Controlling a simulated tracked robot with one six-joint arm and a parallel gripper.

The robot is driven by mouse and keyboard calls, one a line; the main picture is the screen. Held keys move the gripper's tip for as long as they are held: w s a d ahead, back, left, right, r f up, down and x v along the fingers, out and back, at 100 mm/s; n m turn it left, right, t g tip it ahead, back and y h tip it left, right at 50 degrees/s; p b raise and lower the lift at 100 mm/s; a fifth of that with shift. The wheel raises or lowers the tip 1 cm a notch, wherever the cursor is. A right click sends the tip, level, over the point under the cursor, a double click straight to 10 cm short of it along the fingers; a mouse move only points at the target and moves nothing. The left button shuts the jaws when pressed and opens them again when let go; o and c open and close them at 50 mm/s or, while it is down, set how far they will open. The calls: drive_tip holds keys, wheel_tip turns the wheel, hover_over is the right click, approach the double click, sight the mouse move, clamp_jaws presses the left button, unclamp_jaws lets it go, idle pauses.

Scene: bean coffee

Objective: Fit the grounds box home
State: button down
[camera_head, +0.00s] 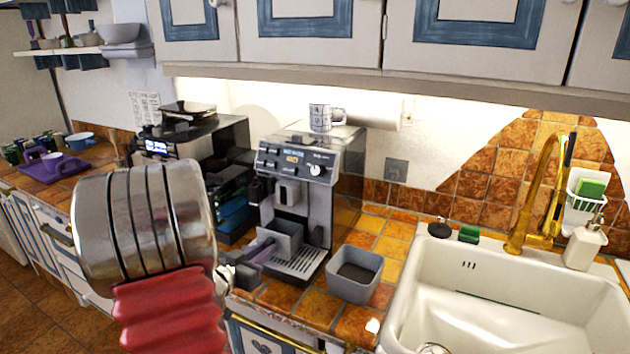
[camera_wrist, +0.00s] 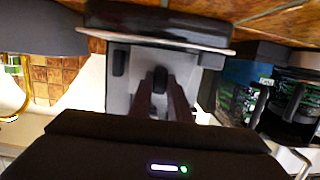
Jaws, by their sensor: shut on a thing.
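The grey grounds box (camera_head: 287,237) is at the front of the silver and black coffee machine (camera_head: 318,165), just above its slotted drip tray (camera_head: 300,262). My gripper (camera_head: 265,250) reaches in from the lower left and is shut on the box's near side. In the wrist view the two dark fingers (camera_wrist: 162,92) close on a small dark grip in front of the box's grey face (camera_wrist: 122,92). I cannot tell how deep the box sits in the machine. Its far side and the slot behind it are hidden.
A grey open bin (camera_head: 352,287) with a dark inside stands right of the machine, beside the white sink (camera_head: 470,285). A second, black machine (camera_head: 190,150) stands close on the left. A patterned mug (camera_head: 326,117) sits on top of the coffee machine.

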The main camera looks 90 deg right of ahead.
drive_tip(key=shift+f, duration=0.3)
idle(0.5)
drive_tip(key=c, duration=1.6)
unclamp_jaws()
drive_tip(key=shift+o, duration=0.2)
drive_tip(key=v, duration=1.3)
drive_tip(key=shift+w+a, duration=0.15)
drive_tip(key=shift+a, duration=0.15)
